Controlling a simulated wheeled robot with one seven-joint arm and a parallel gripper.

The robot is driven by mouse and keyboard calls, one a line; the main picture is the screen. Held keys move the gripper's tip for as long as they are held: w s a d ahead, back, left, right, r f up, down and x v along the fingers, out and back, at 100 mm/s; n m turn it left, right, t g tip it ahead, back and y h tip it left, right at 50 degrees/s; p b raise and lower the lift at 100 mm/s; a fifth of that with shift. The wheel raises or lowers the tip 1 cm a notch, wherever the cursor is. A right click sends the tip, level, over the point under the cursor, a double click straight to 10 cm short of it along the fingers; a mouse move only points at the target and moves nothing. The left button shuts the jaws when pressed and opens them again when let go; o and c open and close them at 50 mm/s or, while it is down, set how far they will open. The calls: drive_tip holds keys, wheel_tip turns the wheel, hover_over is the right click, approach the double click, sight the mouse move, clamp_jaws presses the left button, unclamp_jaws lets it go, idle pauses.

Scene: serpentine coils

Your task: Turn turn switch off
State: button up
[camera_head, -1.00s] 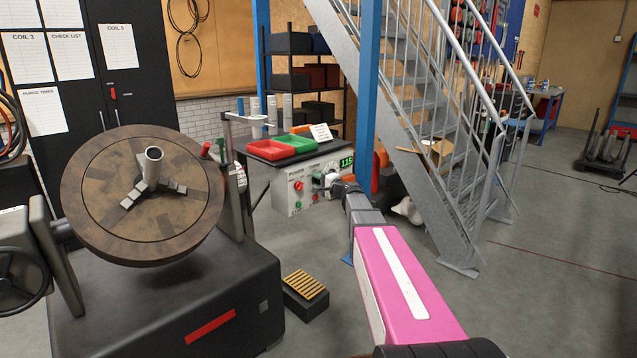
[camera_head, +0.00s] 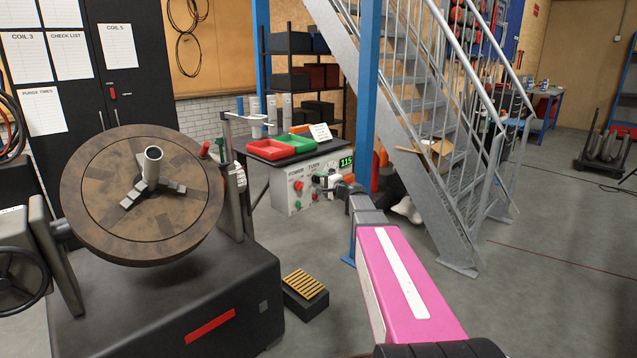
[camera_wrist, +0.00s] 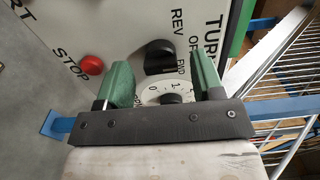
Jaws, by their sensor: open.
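The turn switch is a black knob (camera_wrist: 160,57) on a pale control panel, with TURN, OFF, REV and FWD printed around it in the wrist view. Its exact setting is hard to tell. My gripper (camera_wrist: 162,66) is open, with green fingers on either side of the knob in the picture; I cannot tell whether they touch it. In the head view, my gripper (camera_head: 328,182) is at the front of the control box (camera_head: 293,194), hiding part of its face.
A red STOP button (camera_wrist: 92,65) and a numbered dial (camera_wrist: 170,97) are close to the knob. The box has a green display (camera_head: 346,162) reading 115. Red tray (camera_head: 272,148) and green tray (camera_head: 298,142) sit above. A blue post (camera_head: 368,80) stands close behind my arm.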

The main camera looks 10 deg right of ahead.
drive_tip(key=v, duration=0.9)
drive_tip(key=shift+s, duration=0.1)
drive_tip(key=s+a+f+n+g+h, duration=0.2)
drive_tip(key=s+a+f+n+g, duration=0.55)
drive_tip(key=s+f, duration=0.65)
drive_tip(key=s+d+f+n+g+h, duration=0.2)
drive_tip(key=s+f+g+h, duration=0.5)
drive_tip(key=s+f, duration=0.4)
drive_tip(key=s+n+h, duration=0.1)
drive_tip(key=s, duration=0.2)
drive_tip(key=shift+s+h, duration=0.3)
drive_tip(key=shift+s, duration=0.05)
drive_tip(key=shift+w+a+f, duration=0.1)
